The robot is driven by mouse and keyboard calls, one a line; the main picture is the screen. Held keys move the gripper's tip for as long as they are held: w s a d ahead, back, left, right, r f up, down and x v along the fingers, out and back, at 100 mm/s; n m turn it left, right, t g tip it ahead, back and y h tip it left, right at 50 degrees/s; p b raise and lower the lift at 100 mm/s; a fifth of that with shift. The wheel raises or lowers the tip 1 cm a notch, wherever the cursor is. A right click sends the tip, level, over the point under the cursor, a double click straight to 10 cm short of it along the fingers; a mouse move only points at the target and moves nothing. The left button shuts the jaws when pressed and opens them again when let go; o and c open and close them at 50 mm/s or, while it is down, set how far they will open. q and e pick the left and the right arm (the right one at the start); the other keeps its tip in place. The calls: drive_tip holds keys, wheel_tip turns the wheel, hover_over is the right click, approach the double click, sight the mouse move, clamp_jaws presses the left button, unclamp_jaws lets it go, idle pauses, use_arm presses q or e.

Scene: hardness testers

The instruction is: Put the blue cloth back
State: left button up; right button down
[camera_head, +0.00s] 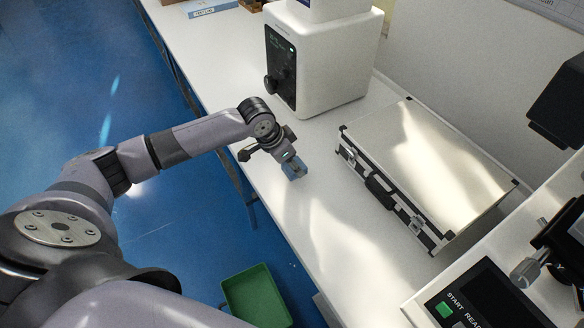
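My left arm reaches in from the left over the bench edge, and the gripper points down at the cloth. The fingers are small and partly overlap the cloth, so I cannot tell whether they are closed on it or only touching it. Part of the cloth is hidden by the gripper. My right gripper is not in view.
A silver case (430,165) with black edges lies right of the gripper. A white tester (325,65) stands behind. Another tester with a START panel (480,300) is at lower right. A green bin (257,297) sits below the bench edge. The bench front (335,235) is clear.

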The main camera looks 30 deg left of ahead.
use_arm(q)
wheel_tip(320, 180, down, 3)
drive_tip(key=shift+r, duration=0.15)
drive_tip(key=o, duration=1)
drive_tip(key=v, duration=1.2)
drive_tip(key=shift+a, duration=0.1)
